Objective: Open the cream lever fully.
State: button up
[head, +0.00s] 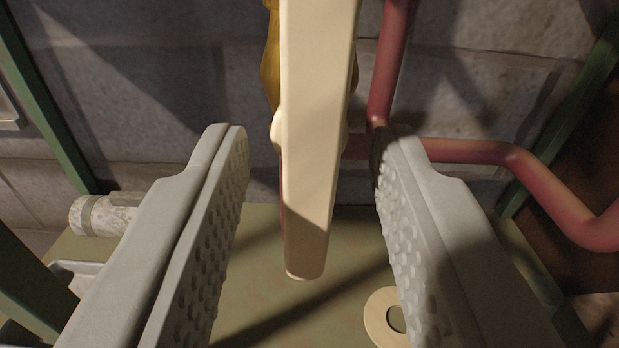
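The cream lever (318,150) hangs down the middle of the head view, long and flat, with its free end low. Its upper end runs out of the top of the picture, in front of a brass-coloured body (270,60) that it partly hides. My gripper (310,155) is open. One studded finger is left of the lever and the other is right of it, with a visible gap on both sides. I cannot tell how far the lever lies beyond the fingertips in depth.
A red pipe (470,152) runs behind the lever and bends to the right. Green posts (40,95) stand at both sides before a stone wall (150,90). Below are an olive surface (270,310), a cream ring (380,318) and a pale cylinder (100,215).

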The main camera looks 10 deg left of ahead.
jog(key=shift+s, duration=0.1)
jog(key=v, duration=1.7)
jog(key=shift+s+d+r, duration=0.1)
jog(key=shift+r, duration=0.15)
